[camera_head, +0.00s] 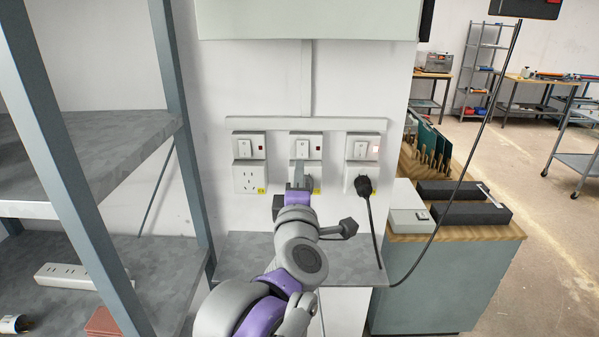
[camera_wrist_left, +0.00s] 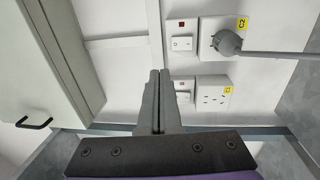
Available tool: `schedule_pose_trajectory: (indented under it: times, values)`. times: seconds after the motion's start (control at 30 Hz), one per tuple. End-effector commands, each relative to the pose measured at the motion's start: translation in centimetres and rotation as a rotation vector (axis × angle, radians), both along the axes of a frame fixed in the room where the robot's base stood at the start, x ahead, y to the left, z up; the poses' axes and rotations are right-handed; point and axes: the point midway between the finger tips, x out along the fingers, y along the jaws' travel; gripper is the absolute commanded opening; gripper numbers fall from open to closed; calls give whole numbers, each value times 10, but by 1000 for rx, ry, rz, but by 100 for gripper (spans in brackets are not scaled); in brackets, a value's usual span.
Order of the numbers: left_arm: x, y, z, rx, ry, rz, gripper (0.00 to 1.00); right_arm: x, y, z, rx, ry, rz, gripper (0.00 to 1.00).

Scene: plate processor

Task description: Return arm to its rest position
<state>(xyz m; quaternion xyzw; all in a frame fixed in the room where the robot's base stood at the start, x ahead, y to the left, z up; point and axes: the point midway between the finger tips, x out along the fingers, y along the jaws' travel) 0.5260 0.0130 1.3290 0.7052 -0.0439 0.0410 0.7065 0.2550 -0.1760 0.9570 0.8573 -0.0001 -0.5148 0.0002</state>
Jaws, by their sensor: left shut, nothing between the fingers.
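My left gripper (camera_head: 300,175) is shut and empty in front of the middle wall switch and socket unit (camera_head: 306,147), partly hiding it. I cannot tell whether its fingertips touch the unit. In the left wrist view my left gripper (camera_wrist_left: 160,78) shows two dark fingers pressed together, pointing at the wall. My left arm (camera_head: 285,265) reaches up from the bottom of the head view. My right gripper is not in view.
The left socket (camera_head: 249,178) is empty. Metal shelving (camera_head: 85,150) stands left. A cabinet (camera_head: 440,280) stands right. A narrow grey ledge (camera_head: 245,262) lies below.

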Motion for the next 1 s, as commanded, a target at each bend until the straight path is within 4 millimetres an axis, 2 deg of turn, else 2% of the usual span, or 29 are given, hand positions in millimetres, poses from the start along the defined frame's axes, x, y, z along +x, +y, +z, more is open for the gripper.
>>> schedule_pose_trajectory:
  times: [0.17, 0.27, 0.37, 0.47, 0.6, 0.7, 0.83, 0.9, 1.0]
  values:
    - [-3, 2, -5, 50, 5, -25, 0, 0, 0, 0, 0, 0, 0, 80]
    - [-15, 4, -25, 198, 29, -100, 0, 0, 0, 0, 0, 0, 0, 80]
    - [-39, 10, -69, 446, 94, -217, 0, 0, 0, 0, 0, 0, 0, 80]
    - [-75, 25, -134, 728, 209, -345, 0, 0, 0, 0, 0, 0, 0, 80]
    - [-129, 59, -221, 1034, 401, -487, 0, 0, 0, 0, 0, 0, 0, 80]
    - [-170, 89, -276, 1203, 552, -575, 0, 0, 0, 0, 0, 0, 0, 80]
    - [-219, 127, -329, 1353, 733, -667, 0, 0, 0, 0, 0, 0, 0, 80]
    - [-240, 142, -348, 1403, 813, -706, 0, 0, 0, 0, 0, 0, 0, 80]
    - [-261, 157, -364, 1447, 890, -741, 0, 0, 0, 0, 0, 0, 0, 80]
